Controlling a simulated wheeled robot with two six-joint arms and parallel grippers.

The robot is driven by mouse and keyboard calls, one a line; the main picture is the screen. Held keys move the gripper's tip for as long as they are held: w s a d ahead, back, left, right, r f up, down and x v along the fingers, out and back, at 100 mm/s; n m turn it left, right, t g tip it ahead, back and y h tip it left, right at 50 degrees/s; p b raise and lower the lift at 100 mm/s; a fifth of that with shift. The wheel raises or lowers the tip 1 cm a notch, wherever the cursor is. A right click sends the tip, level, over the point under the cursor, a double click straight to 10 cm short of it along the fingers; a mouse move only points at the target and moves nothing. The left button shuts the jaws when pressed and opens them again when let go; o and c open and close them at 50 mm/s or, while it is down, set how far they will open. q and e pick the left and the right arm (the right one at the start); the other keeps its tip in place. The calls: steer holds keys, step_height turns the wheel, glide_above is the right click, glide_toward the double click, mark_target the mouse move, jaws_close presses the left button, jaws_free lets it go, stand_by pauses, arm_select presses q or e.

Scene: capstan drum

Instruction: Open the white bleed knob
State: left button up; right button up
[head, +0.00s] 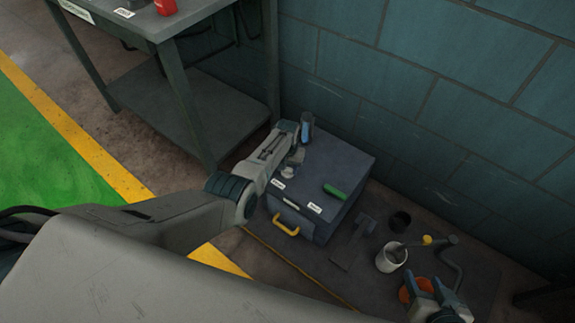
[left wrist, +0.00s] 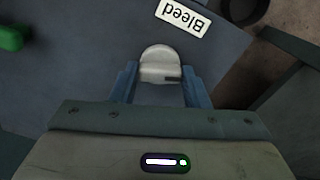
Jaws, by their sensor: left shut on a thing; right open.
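The white bleed knob (left wrist: 160,64) stands on the dark top of a grey box (head: 338,160), beside a white label reading "Bleed" (left wrist: 184,17). My left gripper (left wrist: 160,82) is shut on the knob, with one blue finger on each side of it. My right gripper (head: 432,288) is open at the lower right, close to an orange round thing (head: 406,292).
A green handle (head: 336,192) and a yellow handle (head: 286,224) are on the box. A white cup (head: 391,257), a dark cup (head: 401,220) and a bent rod with a yellow knob (head: 427,240) are to its right. A workbench (head: 190,125) stands left; a wall is behind.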

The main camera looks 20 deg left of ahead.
mark_target(287, 169)
arm_select(q)
steer(key=shift+m+p, duration=0.35)
steer(key=shift+m, duration=1.55)
arm_select(e)
steer(key=shift+s+d+g, duration=0.1)
steer(key=shift+s+g, duration=0.2)
steer(key=shift+g, duration=0.2)
arm_select(q)
steer(key=o, duration=1)
arm_select(e)
steer(key=shift+r, duration=0.1)
arm_select(q)
step_height(287, 169, up, 11)
steer(key=p, duration=0.5)
steer(key=shift+f, duration=0.1)
arm_select(e)
steer(key=s+d+r+n+g+h, duration=0.1)
steer(key=s+d+r+g+h, duration=0.1)
steer(key=s+d+r+g, duration=0.1)
steer(key=shift+s+d+r+g, duration=0.2)
steer(key=shift+d+r+g, duration=0.3)
steer(key=shift+g, duration=0.5)
